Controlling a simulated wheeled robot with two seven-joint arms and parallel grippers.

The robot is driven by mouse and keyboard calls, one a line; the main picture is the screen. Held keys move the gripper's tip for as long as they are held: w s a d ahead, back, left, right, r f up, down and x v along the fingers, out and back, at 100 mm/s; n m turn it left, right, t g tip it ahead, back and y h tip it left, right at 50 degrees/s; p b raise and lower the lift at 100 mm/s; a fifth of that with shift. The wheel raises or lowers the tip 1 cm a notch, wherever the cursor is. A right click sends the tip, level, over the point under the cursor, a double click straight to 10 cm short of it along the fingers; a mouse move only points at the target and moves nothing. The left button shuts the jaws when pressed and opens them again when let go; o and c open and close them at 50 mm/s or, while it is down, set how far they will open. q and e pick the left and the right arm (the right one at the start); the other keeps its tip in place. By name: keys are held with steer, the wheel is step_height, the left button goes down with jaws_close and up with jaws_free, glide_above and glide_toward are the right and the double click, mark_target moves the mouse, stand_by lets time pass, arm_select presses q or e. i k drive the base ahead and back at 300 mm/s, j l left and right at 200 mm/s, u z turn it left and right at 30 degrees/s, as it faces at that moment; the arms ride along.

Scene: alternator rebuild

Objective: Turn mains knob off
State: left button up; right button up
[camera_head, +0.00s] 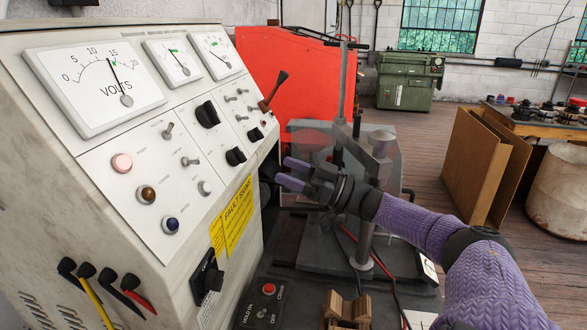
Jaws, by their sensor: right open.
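The white test bench panel (125,160) fills the left side. A large black rotary knob (212,279) sits on a dark labelled plate low on its right side, below a yellow fault sign (233,217). Several smaller black knobs, such as one at the upper panel (207,113) and one lower down (236,156), sit on the front. I cannot read which one is labelled mains. My right gripper (286,172) is open and empty, with purple fingers pointing left toward the panel. It is above and right of the large knob, apart from it. My left gripper is not in view.
A red button box (268,290) and a wooden block (347,309) lie on the bench deck below my right arm. A metal post stand (368,215) is behind the forearm. A red guard (292,75) stands behind. Cables hang from the panel at lower left.

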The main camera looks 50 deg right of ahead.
mark_target(214, 279)
steer(key=k+j, duration=0.2)
steer(key=j, duration=0.2)
steer(key=k+j, duration=0.45)
steer(key=j, duration=0.3)
